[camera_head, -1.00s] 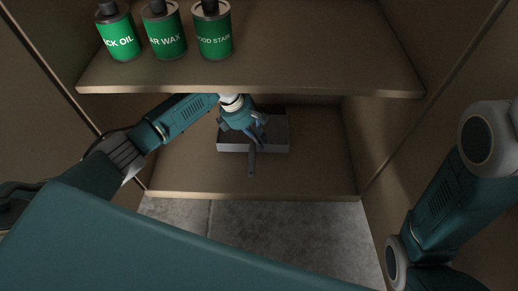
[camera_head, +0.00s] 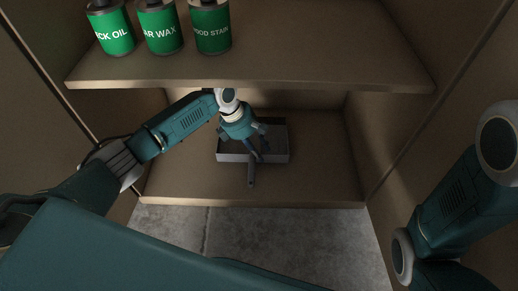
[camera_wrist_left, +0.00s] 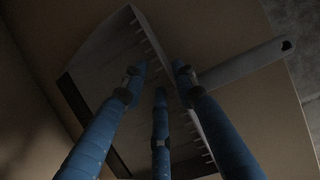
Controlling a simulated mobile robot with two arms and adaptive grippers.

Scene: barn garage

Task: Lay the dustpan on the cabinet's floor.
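The dustpan (camera_head: 277,155) is a grey pan with a dark inside and a short handle. It lies on the cabinet's floor (camera_head: 320,180) below the shelf, with its handle towards the front edge. In the left wrist view the dustpan (camera_wrist_left: 100,55) fills the middle, its handle reaching right. My left gripper (camera_head: 250,143) is over the pan near the handle's root and hides part of it. In the left wrist view its blue fingers (camera_wrist_left: 160,83) are spread with nothing clasped between them. Whether a finger touches the pan is unclear. My right gripper is out of view.
A shelf (camera_head: 330,60) spans above the dustpan, carrying several green cans (camera_head: 160,32) at its left. Cabinet side walls stand left and right. Concrete ground (camera_head: 290,232) lies in front. The cabinet floor is free right of the dustpan.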

